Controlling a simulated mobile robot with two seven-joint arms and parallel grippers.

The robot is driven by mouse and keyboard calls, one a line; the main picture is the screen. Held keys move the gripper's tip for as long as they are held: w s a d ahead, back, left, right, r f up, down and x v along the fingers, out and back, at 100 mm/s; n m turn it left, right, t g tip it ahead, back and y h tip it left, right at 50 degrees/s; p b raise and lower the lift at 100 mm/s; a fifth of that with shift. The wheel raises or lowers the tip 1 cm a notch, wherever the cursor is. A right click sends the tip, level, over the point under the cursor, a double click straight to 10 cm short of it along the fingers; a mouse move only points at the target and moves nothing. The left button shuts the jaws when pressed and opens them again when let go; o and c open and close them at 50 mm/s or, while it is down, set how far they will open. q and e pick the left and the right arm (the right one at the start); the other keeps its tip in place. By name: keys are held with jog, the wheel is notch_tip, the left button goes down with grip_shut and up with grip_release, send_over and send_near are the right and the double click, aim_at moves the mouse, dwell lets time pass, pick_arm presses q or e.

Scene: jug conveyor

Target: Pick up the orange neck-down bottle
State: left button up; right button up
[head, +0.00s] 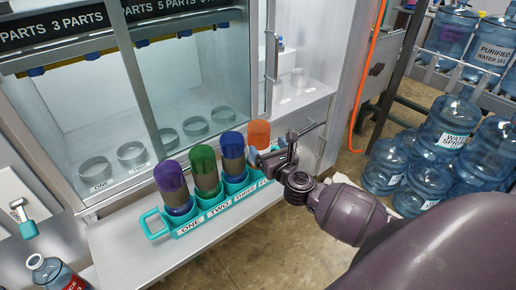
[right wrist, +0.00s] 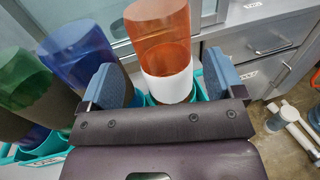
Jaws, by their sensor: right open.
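The orange neck-down bottle (head: 259,133) stands in the last slot at the right end of the teal rack (head: 160,229). In the right wrist view the orange bottle (right wrist: 158,32) has a white lower band and stands upright between the blue finger pads. My right gripper (head: 272,157) is at the bottle's right side in the head view. Its fingers (right wrist: 166,85) are open, one on each side of the bottle, with gaps visible. The bottle's lower end is hidden by the gripper and the rack. My left gripper is not in view.
Blue (head: 232,151), green (head: 205,168) and purple (head: 171,181) bottles fill the other rack slots. A glass-fronted cabinet with several cups (head: 131,153) is behind. Large water jugs (head: 446,124) stand at right. The ledge front is clear.

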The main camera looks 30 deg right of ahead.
jog(key=shift+w+d, duration=0.2)
jog(key=shift+w, duration=0.95)
jog(key=shift+w+d, duration=0.15)
jog(key=shift+w, duration=0.95)
jog(key=shift+w+d, duration=0.2)
jog(key=shift+w, duration=0.95)
jog(key=c, duration=0.9)
jog(key=shift+r, duration=0.15)
